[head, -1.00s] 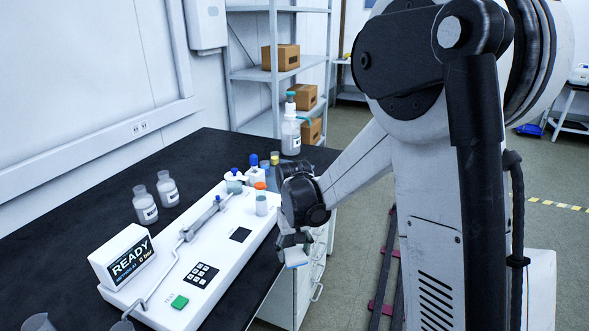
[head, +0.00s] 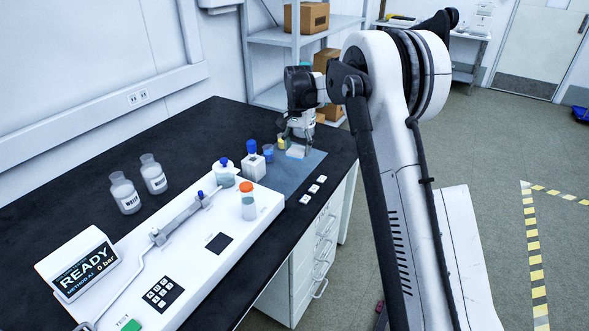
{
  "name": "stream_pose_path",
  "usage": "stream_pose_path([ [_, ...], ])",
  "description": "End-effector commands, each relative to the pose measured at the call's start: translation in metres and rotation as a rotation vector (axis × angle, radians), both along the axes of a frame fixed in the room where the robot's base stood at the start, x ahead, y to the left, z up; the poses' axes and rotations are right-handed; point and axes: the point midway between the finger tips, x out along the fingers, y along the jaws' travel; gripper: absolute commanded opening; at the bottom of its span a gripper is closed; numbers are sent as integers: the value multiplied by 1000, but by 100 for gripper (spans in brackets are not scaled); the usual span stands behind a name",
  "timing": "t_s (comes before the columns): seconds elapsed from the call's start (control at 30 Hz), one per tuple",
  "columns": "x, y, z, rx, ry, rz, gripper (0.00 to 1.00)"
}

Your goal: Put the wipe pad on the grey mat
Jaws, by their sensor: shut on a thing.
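The wipe pad (head: 296,151) is a small pale, flat piece below my gripper (head: 300,139). My gripper points down and is shut on the pad. The grey mat (head: 283,178) lies flat on the black bench, at its far right part. The pad is over the far part of the mat; I cannot tell whether it touches the mat. The fingertips are small and partly hidden in this view.
A blue-capped white bottle (head: 253,161), a blue cup (head: 268,152) and a yellow-topped vial (head: 282,140) stand left of my gripper. The white instrument (head: 205,260) fills the near bench. The mat's near part is bare.

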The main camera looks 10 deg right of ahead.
Motion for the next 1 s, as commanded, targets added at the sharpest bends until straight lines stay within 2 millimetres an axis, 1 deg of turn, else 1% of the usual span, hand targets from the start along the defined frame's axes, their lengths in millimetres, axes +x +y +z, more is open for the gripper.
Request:
stream_pose_path([
  [0.03,13,0,3,0,0,-37,33],
  [0.13,30,-1,8,0,0,-98,33],
  [0.27,40,-1,11,0,0,-141,33],
  [0.37,43,-1,6,0,0,-152,33],
  [0.47,43,-1,-6,0,0,-153,33],
  [0.6,43,-1,-31,0,0,-152,33],
  [0.7,43,-1,-46,0,0,-151,33],
  [0.87,42,-1,-58,0,0,-151,33],
  [1.0,42,-1,-76,0,0,-150,33],
])
